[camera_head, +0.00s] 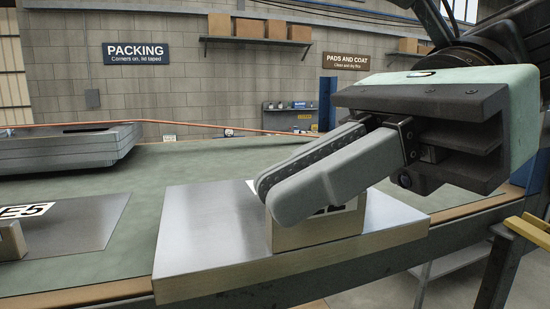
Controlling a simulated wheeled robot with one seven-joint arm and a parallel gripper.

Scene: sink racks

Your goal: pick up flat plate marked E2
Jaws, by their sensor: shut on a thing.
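A flat, brushed-metal plate (205,238) with a pale block (318,233) standing on it is at the front edge of the green bench. A white label on the block is mostly hidden behind my fingers; only the foot of its dark marking shows, and it looks like a 2. My gripper (277,192) comes in from the right and is shut on the block, its fingers across the upper part. The plate looks level and overlaps the bench's front edge in the picture. I cannot tell whether it touches the bench top.
Another metal plate (85,222) with a block and a label reading E5 lies at the left. A stack of grey slabs (70,150) sits behind it. The green bench top (200,163) is clear behind the plate. A yellow bar (530,230) is at the right.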

